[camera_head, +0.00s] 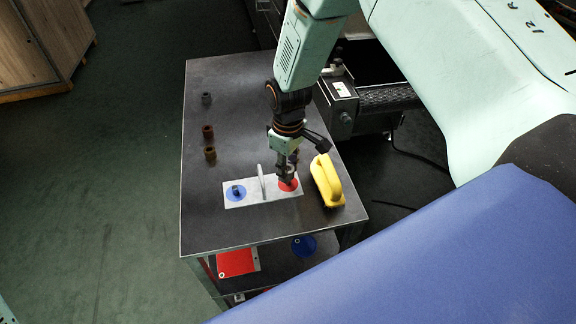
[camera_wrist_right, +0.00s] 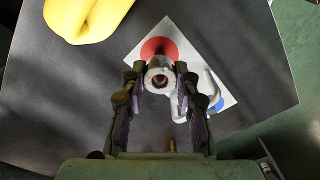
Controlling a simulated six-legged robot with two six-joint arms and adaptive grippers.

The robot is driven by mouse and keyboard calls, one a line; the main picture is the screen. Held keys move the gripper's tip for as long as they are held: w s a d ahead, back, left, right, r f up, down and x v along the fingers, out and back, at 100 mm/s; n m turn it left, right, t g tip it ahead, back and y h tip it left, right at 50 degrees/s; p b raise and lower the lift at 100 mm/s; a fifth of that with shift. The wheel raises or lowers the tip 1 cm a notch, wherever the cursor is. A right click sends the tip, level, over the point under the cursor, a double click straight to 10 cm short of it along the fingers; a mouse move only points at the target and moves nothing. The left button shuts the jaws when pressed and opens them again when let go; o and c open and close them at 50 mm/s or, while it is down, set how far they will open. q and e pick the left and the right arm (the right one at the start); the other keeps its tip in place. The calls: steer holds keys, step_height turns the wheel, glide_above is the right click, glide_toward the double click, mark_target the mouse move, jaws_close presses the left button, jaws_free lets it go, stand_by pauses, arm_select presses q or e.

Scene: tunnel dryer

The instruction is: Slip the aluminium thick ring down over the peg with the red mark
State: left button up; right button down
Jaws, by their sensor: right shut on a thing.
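My right gripper (camera_head: 287,172) points down over the red mark (camera_head: 289,186) on the pale plate (camera_head: 250,202). Its fingers are shut on the aluminium thick ring (camera_wrist_right: 160,66), which shows between the fingertips in the right wrist view. Through the ring's hole I see something dark and reddish; I cannot tell whether the ring is around the peg or above it. The peg at the red mark is hidden by the gripper and ring. My left gripper is out of view.
A grey upright handle (camera_head: 262,182) stands mid-plate, left of the gripper. A yellow handled tool (camera_head: 327,182) lies close to the right. Small grey (camera_head: 206,98), dark red (camera_head: 208,132) and brown (camera_head: 210,154) cylinders stand on the table's left. The table's front left is clear.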

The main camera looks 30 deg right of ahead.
steer(key=shift+f+b, duration=0.9)
steer(key=shift+f, duration=0.75)
steer(key=c, duration=0.9)
jaws_free()
step_height(320, 180, up, 12)
steer(key=shift+r, duration=0.1)
